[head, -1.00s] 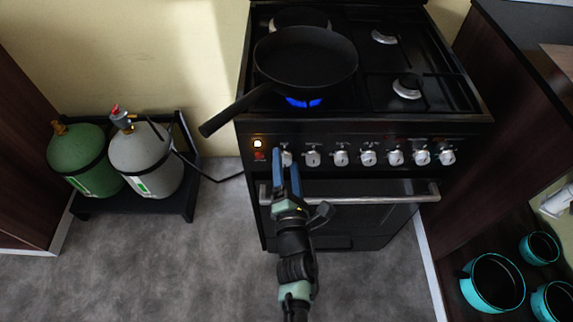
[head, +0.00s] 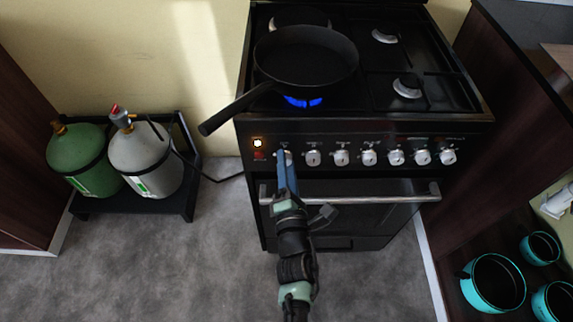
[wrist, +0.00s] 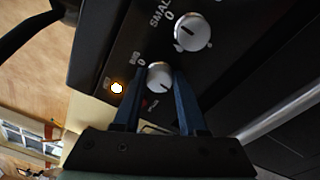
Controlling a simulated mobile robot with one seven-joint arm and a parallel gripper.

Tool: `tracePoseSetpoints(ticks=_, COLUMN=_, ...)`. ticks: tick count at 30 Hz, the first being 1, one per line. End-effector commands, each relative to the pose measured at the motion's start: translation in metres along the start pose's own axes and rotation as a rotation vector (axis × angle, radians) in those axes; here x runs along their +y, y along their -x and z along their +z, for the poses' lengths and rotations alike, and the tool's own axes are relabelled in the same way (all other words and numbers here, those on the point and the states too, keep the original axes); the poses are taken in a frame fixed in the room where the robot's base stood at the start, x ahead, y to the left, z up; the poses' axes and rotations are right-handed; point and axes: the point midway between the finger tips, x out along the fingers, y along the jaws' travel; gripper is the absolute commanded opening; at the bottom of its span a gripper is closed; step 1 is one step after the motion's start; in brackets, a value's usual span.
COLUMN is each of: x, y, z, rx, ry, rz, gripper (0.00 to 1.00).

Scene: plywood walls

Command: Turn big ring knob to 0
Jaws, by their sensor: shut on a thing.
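The big ring knob (wrist: 160,75) is a round silver knob below the "BIG" label and a "0" mark in the wrist view. My gripper (wrist: 157,82) has its two blue fingers on either side of it and is shut on it. In the head view my gripper (head: 284,157) reaches the leftmost knob on the stove front, and its fingers mostly hide that knob. The exact pointer angle is hard to tell. A blue flame (head: 304,101) burns under the black pan (head: 306,60) on the stove.
Several more knobs run to the right, the nearest being the "SMALL" knob (wrist: 192,33). The oven handle (head: 350,198) is below them. The pan's handle (head: 235,108) juts out at the left. Two gas bottles stand on a rack (head: 135,205) at the left.

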Motion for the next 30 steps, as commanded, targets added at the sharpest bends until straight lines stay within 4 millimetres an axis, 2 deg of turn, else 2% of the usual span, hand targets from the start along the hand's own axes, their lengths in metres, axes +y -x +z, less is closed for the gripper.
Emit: tracePoseSetpoints(ticks=30, x=-0.0044, y=0.0002, z=-0.0034, rx=-0.039, ry=-0.936, rz=0.060, gripper=0.00)
